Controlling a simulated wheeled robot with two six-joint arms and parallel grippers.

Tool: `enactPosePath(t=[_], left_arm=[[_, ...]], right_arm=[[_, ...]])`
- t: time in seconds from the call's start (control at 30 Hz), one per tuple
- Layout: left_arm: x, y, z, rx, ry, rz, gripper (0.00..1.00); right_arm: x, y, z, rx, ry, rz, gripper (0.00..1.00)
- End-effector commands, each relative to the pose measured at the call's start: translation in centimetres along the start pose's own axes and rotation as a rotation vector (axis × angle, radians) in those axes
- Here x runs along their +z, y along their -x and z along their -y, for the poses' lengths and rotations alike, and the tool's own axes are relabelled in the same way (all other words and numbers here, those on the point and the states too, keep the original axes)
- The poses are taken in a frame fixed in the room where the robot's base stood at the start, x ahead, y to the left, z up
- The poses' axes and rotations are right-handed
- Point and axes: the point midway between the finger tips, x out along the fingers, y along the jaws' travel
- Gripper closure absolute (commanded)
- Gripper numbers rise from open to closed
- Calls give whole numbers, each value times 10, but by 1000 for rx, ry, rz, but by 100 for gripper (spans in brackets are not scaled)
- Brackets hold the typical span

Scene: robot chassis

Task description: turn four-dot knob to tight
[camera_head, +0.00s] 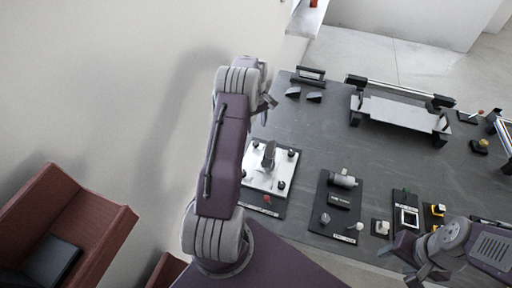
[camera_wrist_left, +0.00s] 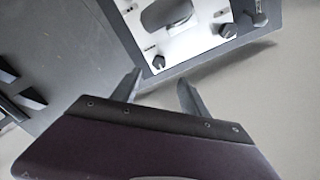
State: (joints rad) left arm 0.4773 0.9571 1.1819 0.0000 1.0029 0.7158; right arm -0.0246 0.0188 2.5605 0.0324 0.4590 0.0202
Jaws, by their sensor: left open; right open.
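A white plate (camera_head: 262,182) on a dark base carries black knobs near its corners and a grey handle-like part (camera_head: 268,155) in its middle. One knob (camera_head: 291,153) is at the far right corner and another (camera_head: 281,185) at the near right. The left wrist view shows the plate (camera_wrist_left: 192,45) with two corner knobs, one left (camera_wrist_left: 158,63) and one right (camera_wrist_left: 226,30). Dot marks are too small to tell. My left gripper (camera_head: 268,103) is open, its fingers (camera_wrist_left: 158,92) apart from the plate. My right gripper (camera_head: 418,274) is open at lower right.
A red knob (camera_head: 267,199) sits on the base in front of the plate. A dark board with a grey cylinder (camera_head: 343,179) lies to the right. Black blocks (camera_head: 313,97) and a grey raised platform (camera_head: 398,112) stand farther back. The wall is close on the left.

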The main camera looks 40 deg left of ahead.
Motion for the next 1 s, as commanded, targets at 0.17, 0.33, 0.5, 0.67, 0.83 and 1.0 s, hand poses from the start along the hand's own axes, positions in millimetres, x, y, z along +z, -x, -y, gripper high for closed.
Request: enactPosePath(t=[0.17, 0.33, 0.5, 0.67, 0.83, 1.0], left_arm=[[0, -15, 0, 1, 0, -1, 48], [0, -22, 0, -2, 0, 3, 48], [1, -56, 1, -3, 0, 4, 48], [0, -86, 0, -2, 0, 2, 48], [0, -102, 0, 0, 0, 0, 48], [0, -104, 0, 0, 0, -1, 48]], right_arm=[[1, -15, 0, 0, 0, -1, 48], [1, -11, 0, 0, 0, -1, 48], [0, -4, 0, 0, 0, -1, 48], [0, 1, 0, 0, 0, -1, 48], [-1, 3, 0, 0, 0, -1, 48], [0, 2, 0, 0, 0, -1, 48]])
